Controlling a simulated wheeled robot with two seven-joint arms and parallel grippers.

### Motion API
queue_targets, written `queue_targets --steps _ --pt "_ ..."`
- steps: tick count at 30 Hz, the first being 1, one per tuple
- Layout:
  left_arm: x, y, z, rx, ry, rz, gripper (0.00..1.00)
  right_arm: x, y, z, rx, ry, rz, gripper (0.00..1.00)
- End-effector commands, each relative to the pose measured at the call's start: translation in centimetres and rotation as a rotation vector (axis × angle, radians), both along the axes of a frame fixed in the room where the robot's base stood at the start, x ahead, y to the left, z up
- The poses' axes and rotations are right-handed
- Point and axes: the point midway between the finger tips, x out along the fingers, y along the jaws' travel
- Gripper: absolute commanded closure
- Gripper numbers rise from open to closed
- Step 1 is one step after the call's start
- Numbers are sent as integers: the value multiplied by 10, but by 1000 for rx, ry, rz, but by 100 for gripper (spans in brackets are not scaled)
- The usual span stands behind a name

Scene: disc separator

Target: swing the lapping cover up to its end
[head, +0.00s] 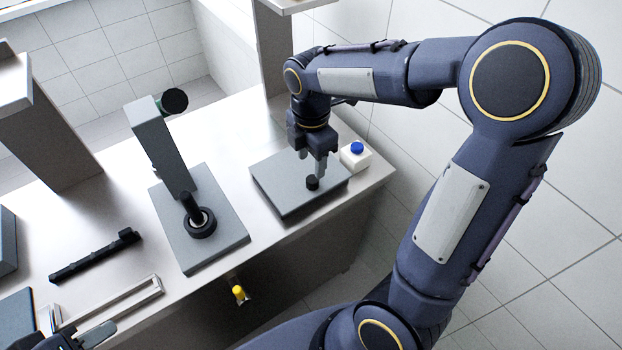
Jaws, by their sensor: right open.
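A flat grey plate (278,192) lies level near the right end of the bench and has a black knob (312,184) near its front right; it appears to be the lapping cover, lying down. My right gripper (319,170) points down at the knob, its fingers open, right over or around it; I cannot tell whether they touch it. My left gripper (80,339) shows only partly at the bottom left edge, far from the plate, and its jaw opening is unclear.
A grey stand (162,150) with a tilted arm rises from a base plate (225,235) left of the cover. A black bar (95,257) lies at left. A shelf post (272,45) rises behind.

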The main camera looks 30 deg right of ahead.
Motion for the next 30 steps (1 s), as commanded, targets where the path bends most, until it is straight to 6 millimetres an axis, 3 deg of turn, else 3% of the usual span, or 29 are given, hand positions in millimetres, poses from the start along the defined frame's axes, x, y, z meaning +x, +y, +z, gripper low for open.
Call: queue_targets --steps 12,24,30 --pt "0 0 -5 0 -1 0 64 -1 0 -62 1 4 0 51" --pt "0 0 -6 0 -1 0 64 -1 0 -72 2 1 -1 51" --pt "0 0 -6 0 0 0 64 -1 0 -72 2 1 -1 76"
